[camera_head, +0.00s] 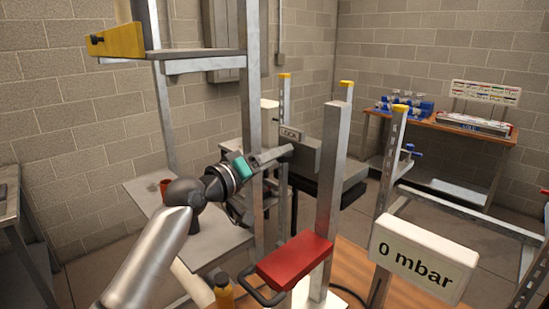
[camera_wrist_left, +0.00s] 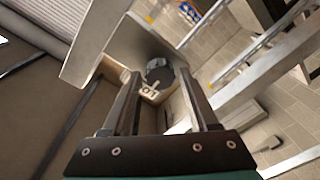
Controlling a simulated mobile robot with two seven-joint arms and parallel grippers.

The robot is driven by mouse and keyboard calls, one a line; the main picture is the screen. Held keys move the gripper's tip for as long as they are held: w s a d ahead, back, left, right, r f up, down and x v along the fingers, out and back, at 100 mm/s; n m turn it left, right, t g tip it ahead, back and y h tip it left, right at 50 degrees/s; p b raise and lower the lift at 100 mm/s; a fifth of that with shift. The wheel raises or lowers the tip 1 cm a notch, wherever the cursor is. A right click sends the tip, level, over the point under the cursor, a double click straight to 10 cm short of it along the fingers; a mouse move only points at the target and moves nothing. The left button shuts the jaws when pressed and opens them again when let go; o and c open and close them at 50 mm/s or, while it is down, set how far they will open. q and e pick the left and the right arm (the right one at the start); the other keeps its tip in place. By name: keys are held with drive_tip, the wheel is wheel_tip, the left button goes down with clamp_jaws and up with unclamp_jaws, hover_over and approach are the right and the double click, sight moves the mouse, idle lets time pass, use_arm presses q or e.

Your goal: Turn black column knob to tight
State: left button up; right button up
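A small dark round knob (camera_wrist_left: 157,68) shows in the left wrist view, just above a small pale tag, on a grey column or bracket. My left gripper (camera_wrist_left: 159,76) points at it with its two fingers apart, one on each side of the knob in the picture. I cannot tell whether they touch it. The knob cannot be made out in the head view. My right gripper is not in view.
A red block (camera_head: 294,260) with a black handle is in front, beside an upright metal post (camera_head: 330,190). A display reading 0 mbar (camera_head: 423,257) stands at the right. A wooden workbench (camera_head: 490,135) is at the back right.

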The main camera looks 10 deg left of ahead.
use_arm(q)
clamp_jaws()
idle(0.5)
drive_tip(key=shift+a+m+h+p, duration=0.1)
drive_tip(key=shift+m+h+p, duration=0.3)
drive_tip(key=shift+m, duration=5.55)
drive_tip(key=shift+a+m+h+p, duration=0.1)
drive_tip(key=shift+m+h+p, duration=0.25)
drive_tip(key=shift+m, duration=5.6)
drive_tip(key=shift+d+f, duration=0.1)
